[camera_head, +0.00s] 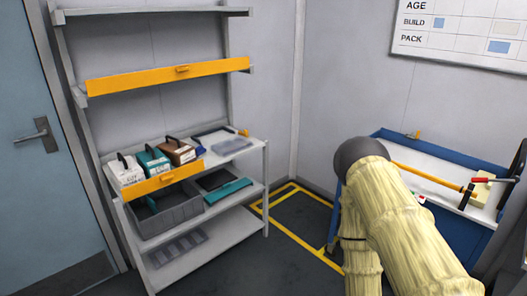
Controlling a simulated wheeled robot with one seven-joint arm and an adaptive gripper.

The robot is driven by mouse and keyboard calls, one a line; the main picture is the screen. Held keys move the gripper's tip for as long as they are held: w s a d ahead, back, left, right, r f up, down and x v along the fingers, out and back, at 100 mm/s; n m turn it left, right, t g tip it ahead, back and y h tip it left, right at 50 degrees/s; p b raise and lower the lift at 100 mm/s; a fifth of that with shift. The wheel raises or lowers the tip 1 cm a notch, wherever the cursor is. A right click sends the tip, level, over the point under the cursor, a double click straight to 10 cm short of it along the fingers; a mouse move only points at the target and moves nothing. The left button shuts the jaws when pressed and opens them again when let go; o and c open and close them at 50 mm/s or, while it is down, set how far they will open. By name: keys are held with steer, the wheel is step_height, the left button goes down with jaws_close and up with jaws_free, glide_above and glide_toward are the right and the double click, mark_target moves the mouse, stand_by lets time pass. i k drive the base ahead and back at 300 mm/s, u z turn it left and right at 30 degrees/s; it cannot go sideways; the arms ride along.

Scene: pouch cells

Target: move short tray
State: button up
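Several trays stand on the shelf rack at the left, and I cannot tell which is the short tray. A pale translucent tray (232,147) lies at the right of the middle shelf. A teal tray (228,191) and a deep grey bin (170,217) sit on the shelf below. A flat grey compartment tray (179,248) lies on the bottom shelf. My arm, in a cream sleeve with a dark grey rounded joint, fills the lower right. My gripper does not show.
The rack's middle shelf (258,143) also holds several handled boxes (153,163) behind an orange bar (160,184). Another orange bar (170,75) crosses higher up. A blue-edged bench (385,134) stands at right, partly behind my arm. Yellow-marked floor (300,222) between is clear.

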mark_target(232, 146)
steer(key=u, duration=0.8)
steer(key=i, duration=1.75)
steer(key=z, duration=0.9)
steer(key=k, duration=0.25)
steer(key=u, duration=0.8)
steer(key=i, duration=0.1)
steer(key=z, duration=0.5)
steer(key=i, duration=0.7)
steer(key=z, duration=0.2)
